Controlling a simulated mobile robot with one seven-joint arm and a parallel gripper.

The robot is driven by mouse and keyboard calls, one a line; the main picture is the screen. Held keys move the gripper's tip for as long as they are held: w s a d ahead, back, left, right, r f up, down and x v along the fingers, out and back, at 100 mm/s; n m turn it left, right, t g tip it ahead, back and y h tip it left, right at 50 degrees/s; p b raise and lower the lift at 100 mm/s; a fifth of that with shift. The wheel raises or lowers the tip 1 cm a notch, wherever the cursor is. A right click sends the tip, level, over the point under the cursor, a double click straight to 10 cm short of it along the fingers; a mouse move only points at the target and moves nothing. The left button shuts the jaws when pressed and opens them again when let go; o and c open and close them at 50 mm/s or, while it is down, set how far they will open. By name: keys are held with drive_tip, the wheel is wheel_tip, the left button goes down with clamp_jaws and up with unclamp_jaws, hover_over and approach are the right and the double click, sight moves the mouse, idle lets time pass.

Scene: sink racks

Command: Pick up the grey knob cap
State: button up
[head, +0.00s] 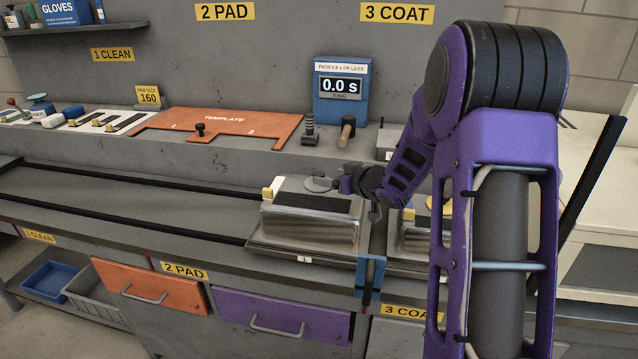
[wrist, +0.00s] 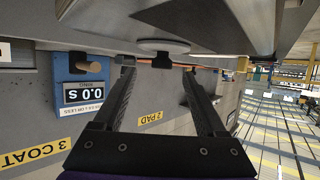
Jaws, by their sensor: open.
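A round, flat grey disc (head: 318,184), which looks like the grey knob cap, shows just behind the steel block (head: 308,226) in the head view. In the wrist view the pale grey disc (wrist: 163,46) is seen nearly edge-on, at the fingertips' end of the picture. My gripper (head: 343,182) is at the right of the disc, its fingers pointing left towards it. In the wrist view my gripper (wrist: 157,66) is open, with the two fingers apart and nothing held between them. I cannot tell whether a finger touches the disc.
A second steel block (head: 412,240) stands to the right, partly behind my arm. A blue timer (head: 341,92) reads 0.0 s. The left trough (head: 110,190) is clear.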

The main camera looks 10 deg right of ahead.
sight(320, 174)
drive_tip(key=x, duration=0.4)
drive_tip(key=shift+w+a+r, duration=0.1)
drive_tip(key=shift+w+a, duration=0.05)
drive_tip(key=shift+a, duration=0.05)
clamp_jaws()
